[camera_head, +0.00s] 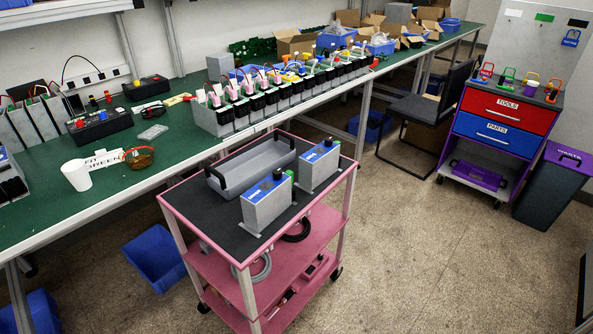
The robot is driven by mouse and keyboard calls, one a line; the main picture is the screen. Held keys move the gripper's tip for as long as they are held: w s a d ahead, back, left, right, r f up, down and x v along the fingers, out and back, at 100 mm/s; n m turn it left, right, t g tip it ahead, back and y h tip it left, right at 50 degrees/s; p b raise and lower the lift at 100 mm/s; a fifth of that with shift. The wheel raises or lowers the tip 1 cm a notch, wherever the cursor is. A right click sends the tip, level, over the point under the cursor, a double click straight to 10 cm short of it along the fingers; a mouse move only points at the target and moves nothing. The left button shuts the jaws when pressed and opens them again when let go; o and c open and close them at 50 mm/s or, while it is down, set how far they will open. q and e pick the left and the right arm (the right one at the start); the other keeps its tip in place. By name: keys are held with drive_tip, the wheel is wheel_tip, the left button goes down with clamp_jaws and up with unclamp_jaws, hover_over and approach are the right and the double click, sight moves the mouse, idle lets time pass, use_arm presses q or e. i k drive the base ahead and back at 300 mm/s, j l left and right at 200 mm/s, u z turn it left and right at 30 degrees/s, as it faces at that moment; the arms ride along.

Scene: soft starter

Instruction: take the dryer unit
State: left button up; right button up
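Two grey box units with blue tops stand upright on the black top of a pink cart (190,210). The nearer unit (266,208) is at the front middle of the cart top, and the other unit (318,170) is behind it to the right. Each has a black knob-like part on top. Nothing I can read marks either one as the dryer unit. A grey tray with black handles (238,172) lies behind them on the same cart top. Neither of my grippers is in view.
A long green workbench (120,190) runs behind the cart, with a white cup (76,175), a tape roll (139,157) and a row of grey-black units (225,117). A black chair (425,105), red-and-blue drawer cabinet (505,118) and waste bin (550,185) stand right. Floor right of the cart is clear.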

sight(263, 202)
drive_tip(key=j+z, duration=0.1)
drive_tip(key=z, duration=1)
drive_tip(key=j+z, duration=0.45)
drive_tip(key=k+j+z, duration=0.15)
drive_tip(key=j+z, duration=0.15)
drive_tip(key=z, duration=0.15)
drive_tip(key=k+j+z, duration=0.25)
drive_tip(key=j, duration=0.15)
drive_tip(key=k+j+z, duration=0.25)
drive_tip(key=k+j, duration=0.4)
drive_tip(key=j, duration=0.15)
drive_tip(key=k+j, duration=0.35)
drive_tip(key=j, duration=0.15)
drive_tip(key=j+z, duration=0.05)
